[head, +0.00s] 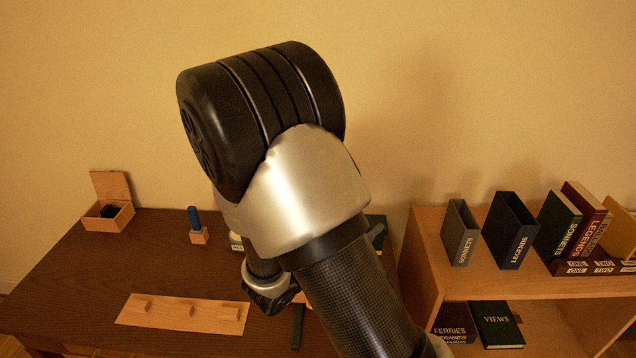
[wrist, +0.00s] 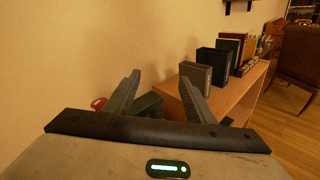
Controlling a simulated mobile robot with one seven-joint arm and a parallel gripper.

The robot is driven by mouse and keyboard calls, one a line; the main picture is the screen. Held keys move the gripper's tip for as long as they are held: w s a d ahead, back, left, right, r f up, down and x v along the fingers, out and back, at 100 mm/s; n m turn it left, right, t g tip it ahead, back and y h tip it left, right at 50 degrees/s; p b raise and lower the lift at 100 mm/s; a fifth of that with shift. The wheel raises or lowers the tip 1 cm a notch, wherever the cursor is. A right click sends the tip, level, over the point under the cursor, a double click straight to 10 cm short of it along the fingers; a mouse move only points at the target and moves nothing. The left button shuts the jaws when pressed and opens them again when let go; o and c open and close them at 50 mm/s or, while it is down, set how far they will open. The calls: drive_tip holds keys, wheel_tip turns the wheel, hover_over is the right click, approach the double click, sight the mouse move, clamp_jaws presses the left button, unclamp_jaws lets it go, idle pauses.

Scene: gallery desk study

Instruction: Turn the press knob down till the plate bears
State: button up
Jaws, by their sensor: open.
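In the head view my arm covers the middle of the desk. A dark green thing (head: 376,230) peeks out to the right of my arm. The press plate cannot be made out.
The dark desk (head: 70,270) holds an open wooden box (head: 108,216), a blue piece in a small wooden block (head: 195,228) and a pegged wooden board (head: 185,312). A wooden shelf (head: 425,240) with book boxes (head: 510,230) and books stands at right. The desk's left part has free room.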

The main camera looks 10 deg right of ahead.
drive_tip(key=w+a+f+n+t+y, duration=0.55)
drive_tip(key=a+f+n, duration=0.2)
drive_tip(key=a, duration=0.25)
drive_tip(key=d+x, duration=0.1)
drive_tip(key=x, duration=1.5)
drive_tip(key=shift+r+n, duration=0.2)
drive_tip(key=shift+n, duration=0.15)
drive_tip(key=shift+c, duration=0.5)
drive_tip(key=c, duration=1)
drive_tip(key=shift+h, duration=0.25)
